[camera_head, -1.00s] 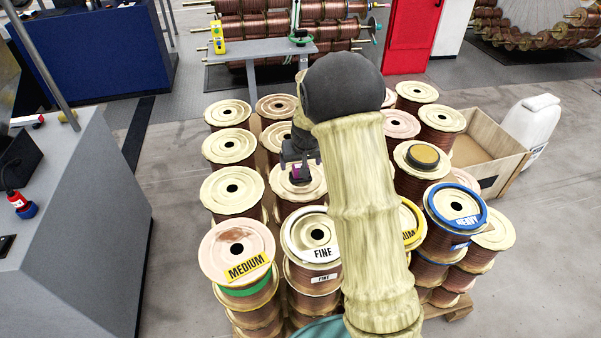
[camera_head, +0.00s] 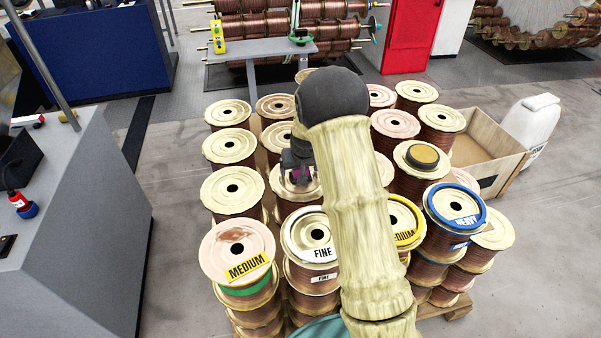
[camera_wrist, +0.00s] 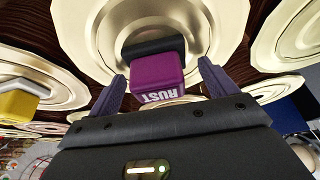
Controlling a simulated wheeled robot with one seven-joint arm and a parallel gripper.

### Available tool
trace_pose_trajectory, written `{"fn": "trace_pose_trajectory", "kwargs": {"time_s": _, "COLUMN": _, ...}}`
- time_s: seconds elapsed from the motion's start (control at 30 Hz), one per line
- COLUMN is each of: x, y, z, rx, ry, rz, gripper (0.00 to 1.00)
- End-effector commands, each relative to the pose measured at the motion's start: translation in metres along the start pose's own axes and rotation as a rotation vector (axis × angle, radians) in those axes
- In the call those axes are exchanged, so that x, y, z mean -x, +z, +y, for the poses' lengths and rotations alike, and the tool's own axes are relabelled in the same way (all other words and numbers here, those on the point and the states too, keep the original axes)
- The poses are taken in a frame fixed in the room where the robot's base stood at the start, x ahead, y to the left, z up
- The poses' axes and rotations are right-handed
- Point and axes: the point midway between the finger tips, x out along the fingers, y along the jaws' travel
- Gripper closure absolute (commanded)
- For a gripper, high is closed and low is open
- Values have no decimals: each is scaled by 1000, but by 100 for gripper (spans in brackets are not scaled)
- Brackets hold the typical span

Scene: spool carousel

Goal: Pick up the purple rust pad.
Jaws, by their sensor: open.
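The purple rust pad (camera_wrist: 157,73) shows in the wrist view as a purple block marked RUST, with a dark strip along its far side. It rests on the pale top flange of a spool (camera_wrist: 90,40). My gripper (camera_wrist: 158,80) is open, with one finger on either side of the pad and a gap visible at each side. In the head view my gripper (camera_head: 297,177) is low over a spool in the middle of the group. A bit of purple shows there between the fingers, and the arm hides the spools behind it.
Spools stand close around, with MEDIUM (camera_head: 237,250), FINE (camera_head: 312,236) and HEAVY (camera_head: 455,209) ones in front. A dark round lid (camera_head: 422,156) lies on a spool at right. A wooden crate (camera_head: 488,150) and white jug (camera_head: 530,125) stand farther right. A grey bench (camera_head: 80,240) is at left.

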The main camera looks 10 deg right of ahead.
Motion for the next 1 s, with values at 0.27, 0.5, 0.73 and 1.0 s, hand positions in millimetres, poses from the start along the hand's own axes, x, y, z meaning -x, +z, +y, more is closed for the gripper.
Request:
{"fn": "trace_pose_trajectory", "kwargs": {"time_s": 0.27, "x": 0, "y": 0, "z": 0, "rx": 0, "ry": 0, "rz": 0, "gripper": 57}}
{"fn": "trace_pose_trajectory", "kwargs": {"time_s": 0.5, "x": 0, "y": 0, "z": 0, "rx": 0, "ry": 0, "rz": 0, "gripper": 65}}
{"fn": "trace_pose_trajectory", "kwargs": {"time_s": 0.73, "x": 13, "y": -6, "z": 0, "rx": 1, "ry": -1, "rz": 3, "gripper": 65}}
{"fn": "trace_pose_trajectory", "kwargs": {"time_s": 1.0, "x": 59, "y": -26, "z": -1, "rx": 1, "ry": -1, "rz": 6, "gripper": 65}}
